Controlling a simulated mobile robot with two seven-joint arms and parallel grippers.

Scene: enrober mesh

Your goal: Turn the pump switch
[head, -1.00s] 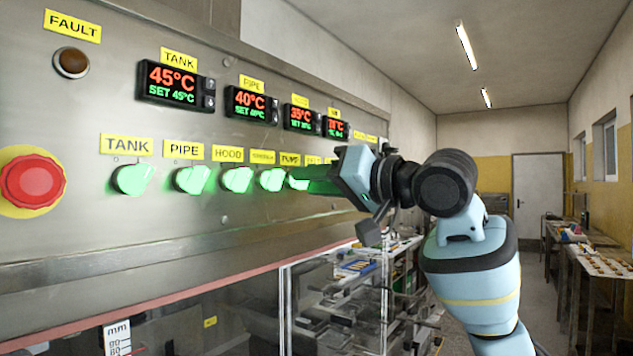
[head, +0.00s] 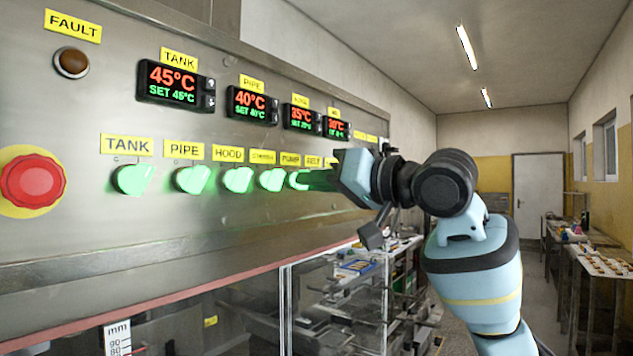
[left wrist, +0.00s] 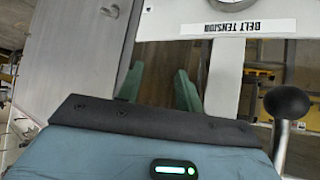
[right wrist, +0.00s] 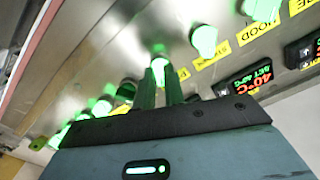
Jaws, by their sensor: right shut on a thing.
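The pump switch (head: 296,180) is a green-lit knob under the yellow PUMP label (head: 290,159) on the steel panel. My right gripper (head: 303,180) reaches it from the right and is shut on it, with its green fingers on both sides of the knob. The right wrist view shows the lit knob (right wrist: 159,66) between the two fingertips. The fingers hide part of the knob, so its exact angle is hard to read. My left gripper (left wrist: 158,82) is open and empty in the left wrist view, near a BELT TENSION label (left wrist: 238,28).
Lit TANK (head: 133,179), PIPE (head: 192,179) and HOOD (head: 237,179) knobs and another lit knob (head: 272,179) line up left of the pump switch. A red emergency button (head: 33,181) sits far left. A black ball-ended lever (left wrist: 287,103) stands right of my left gripper.

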